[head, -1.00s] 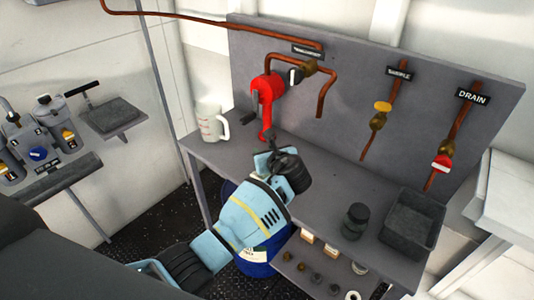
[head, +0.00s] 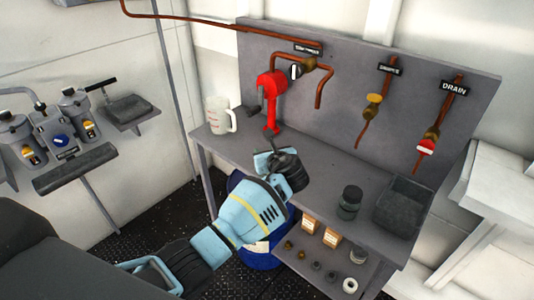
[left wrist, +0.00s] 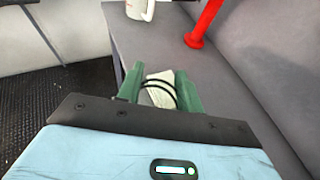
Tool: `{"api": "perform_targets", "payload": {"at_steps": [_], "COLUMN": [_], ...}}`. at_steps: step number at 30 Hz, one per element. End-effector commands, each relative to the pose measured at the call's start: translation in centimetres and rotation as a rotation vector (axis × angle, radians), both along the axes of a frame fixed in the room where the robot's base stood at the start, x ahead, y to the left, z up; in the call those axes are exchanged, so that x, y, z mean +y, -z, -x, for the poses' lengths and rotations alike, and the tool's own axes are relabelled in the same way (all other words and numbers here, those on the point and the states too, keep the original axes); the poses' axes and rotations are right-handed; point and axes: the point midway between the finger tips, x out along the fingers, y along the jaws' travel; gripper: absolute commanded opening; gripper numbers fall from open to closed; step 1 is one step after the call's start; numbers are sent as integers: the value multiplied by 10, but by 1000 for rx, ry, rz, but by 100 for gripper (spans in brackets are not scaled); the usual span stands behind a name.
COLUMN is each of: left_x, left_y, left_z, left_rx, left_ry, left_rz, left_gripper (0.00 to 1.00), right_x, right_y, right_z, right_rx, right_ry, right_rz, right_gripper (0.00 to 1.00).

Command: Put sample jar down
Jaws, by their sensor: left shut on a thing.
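My left gripper (left wrist: 158,88) is shut on a pale thing with thin dark curved bands (left wrist: 160,92), which fits the sample jar. Only part of it shows between the green fingers in the left wrist view, above or at the bench top; I cannot tell whether it touches the bench. In the head view the left gripper (head: 268,150) is over the bench's front left part, below the red hand pump, and my wrist hides what it holds. A dark lidded jar (head: 349,203) stands upright on the bench (head: 315,165), apart from the gripper. My right gripper is not in view.
The red pump (head: 270,97) and a white jug (head: 219,115) are behind the gripper. A dark open bin (head: 403,206) is at the bench's right end. Valves line the back panel. A blue drum (head: 262,256) stands underneath. The bench middle is clear.

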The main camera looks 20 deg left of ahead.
Motion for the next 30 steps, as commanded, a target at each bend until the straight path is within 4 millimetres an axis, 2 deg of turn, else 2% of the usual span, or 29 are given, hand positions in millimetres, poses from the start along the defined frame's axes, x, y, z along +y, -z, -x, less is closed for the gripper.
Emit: {"api": "perform_targets", "payload": {"at_steps": [9, 14, 17, 22, 30], "left_x": [2, 11, 19, 26, 15], "left_y": [1, 15, 27, 42, 41], "left_z": [1, 18, 39, 89, 181], "left_rx": [-1, 3, 3, 6, 7], "left_ry": [3, 37, 87, 206, 437], "left_rz": [0, 1, -2, -10, -21], "left_gripper": [6, 6, 6, 6, 6], "right_x": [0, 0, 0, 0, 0], "right_y": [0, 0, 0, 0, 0], "right_z": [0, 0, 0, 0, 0], "right_rx": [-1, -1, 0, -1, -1], "right_ry": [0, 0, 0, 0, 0], "right_rz": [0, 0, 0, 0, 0], "right_gripper": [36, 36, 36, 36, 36]}}
